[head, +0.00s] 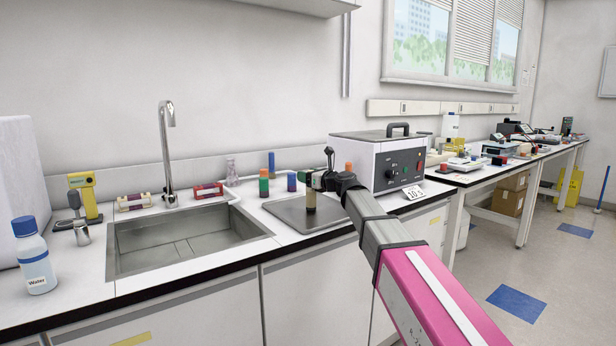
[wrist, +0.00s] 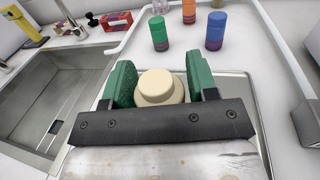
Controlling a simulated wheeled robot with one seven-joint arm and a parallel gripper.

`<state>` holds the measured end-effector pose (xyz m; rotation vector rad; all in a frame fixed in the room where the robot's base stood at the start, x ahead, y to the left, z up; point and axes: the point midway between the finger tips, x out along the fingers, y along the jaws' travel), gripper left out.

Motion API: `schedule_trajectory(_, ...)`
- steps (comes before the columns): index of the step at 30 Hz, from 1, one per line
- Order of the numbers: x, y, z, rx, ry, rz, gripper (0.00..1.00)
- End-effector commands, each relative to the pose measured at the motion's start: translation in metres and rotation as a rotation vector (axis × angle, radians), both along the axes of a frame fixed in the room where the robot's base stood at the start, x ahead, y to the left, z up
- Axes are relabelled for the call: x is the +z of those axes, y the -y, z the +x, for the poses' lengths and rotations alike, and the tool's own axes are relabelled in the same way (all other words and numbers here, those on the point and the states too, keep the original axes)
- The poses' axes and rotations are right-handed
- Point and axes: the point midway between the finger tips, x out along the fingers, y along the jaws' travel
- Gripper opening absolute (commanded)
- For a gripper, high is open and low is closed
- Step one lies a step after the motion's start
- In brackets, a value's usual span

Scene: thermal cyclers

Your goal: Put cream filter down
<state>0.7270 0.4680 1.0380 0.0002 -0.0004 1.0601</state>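The cream filter (wrist: 160,88) is a round, stepped cylinder seen from above in the wrist view. It sits between the two green fingers of my gripper (wrist: 160,84), with both close against its sides, and the gripper looks shut on it. In the head view my gripper (head: 319,181) is over the grey metal plate (head: 287,210) right of the sink. The filter (head: 311,203) hangs below it, upright and in shade, low over the plate. I cannot tell whether its base touches the plate.
The sink (head: 185,240) is to the left. A grey box device with a handle (head: 378,160) is close on the right. The plate's front area is clear.

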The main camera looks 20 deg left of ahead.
Motion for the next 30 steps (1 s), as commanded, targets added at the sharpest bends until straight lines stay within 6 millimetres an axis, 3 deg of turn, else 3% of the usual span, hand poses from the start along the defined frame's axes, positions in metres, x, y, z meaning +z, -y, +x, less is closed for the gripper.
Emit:
schedule_trajectory(13,0.002,0.005,-0.004,0.0,0.0,0.0,0.67)
schedule_trajectory(30,0.001,0.092,-0.053,-0.002,0.0,0.0,0.67)
